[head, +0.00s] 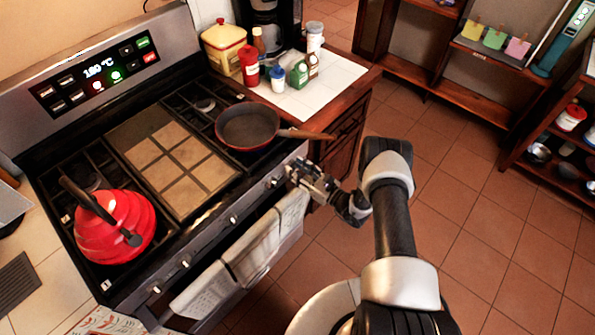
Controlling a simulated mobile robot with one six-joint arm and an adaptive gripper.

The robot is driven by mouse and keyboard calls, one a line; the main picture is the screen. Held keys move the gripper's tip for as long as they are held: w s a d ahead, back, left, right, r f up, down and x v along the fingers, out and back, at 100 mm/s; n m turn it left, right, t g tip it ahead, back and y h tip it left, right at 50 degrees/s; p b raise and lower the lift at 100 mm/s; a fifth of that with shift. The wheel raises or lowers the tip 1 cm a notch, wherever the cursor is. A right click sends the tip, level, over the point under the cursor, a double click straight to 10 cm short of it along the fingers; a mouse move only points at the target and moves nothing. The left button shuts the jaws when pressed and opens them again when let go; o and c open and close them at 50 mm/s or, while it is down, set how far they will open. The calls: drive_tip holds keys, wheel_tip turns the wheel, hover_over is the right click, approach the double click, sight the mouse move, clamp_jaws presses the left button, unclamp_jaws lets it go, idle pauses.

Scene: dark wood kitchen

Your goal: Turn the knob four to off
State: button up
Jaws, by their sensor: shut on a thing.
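The stove's front panel carries a row of small silver knobs. From the left, visible ones include a knob at the near left end (155,290), another beside it (185,262), a middle one (233,220) and one toward the right (271,183). My gripper (293,170) is at the right end of this row, against the panel. It is shut on a knob there, which its fingers hide. The hidden knob's angle cannot be seen, and no number labels are readable.
A red kettle (115,228) and a dark frying pan (247,127) stand on the stove, the pan's wooden handle reaching past the edge above my gripper. Towels (250,250) hang on the oven front. Bottles and jars crowd the white counter (335,80). Tiled floor (480,240) is open at right.

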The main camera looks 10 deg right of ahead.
drive_tip(key=m+b, duration=0.2)
drive_tip(key=m, duration=0.1)
drive_tip(key=m+b, duration=0.2)
drive_tip(key=m, duration=0.1)
drive_tip(key=shift+d+f, duration=0.1)
drive_tip(key=shift+f, duration=0.1)
drive_tip(key=m+b, duration=0.3)
drive_tip(key=m, duration=0.3)
drive_tip(key=shift+m, duration=0.3)
drive_tip(key=m+b, duration=0.1)
drive_tip(key=m, duration=0.5)
drive_tip(key=shift+w+f+b, duration=0.1)
drive_tip(key=shift+f+b, duration=0.05)
drive_tip(key=shift+b, duration=0.25)
drive_tip(key=m, duration=0.6)
drive_tip(key=shift+m+b, duration=0.35)
drive_tip(key=shift+m, duration=0.05)
drive_tip(key=o, duration=1.1)
drive_tip(key=shift+c, duration=0.2)
drive_tip(key=shift+d, duration=0.1)
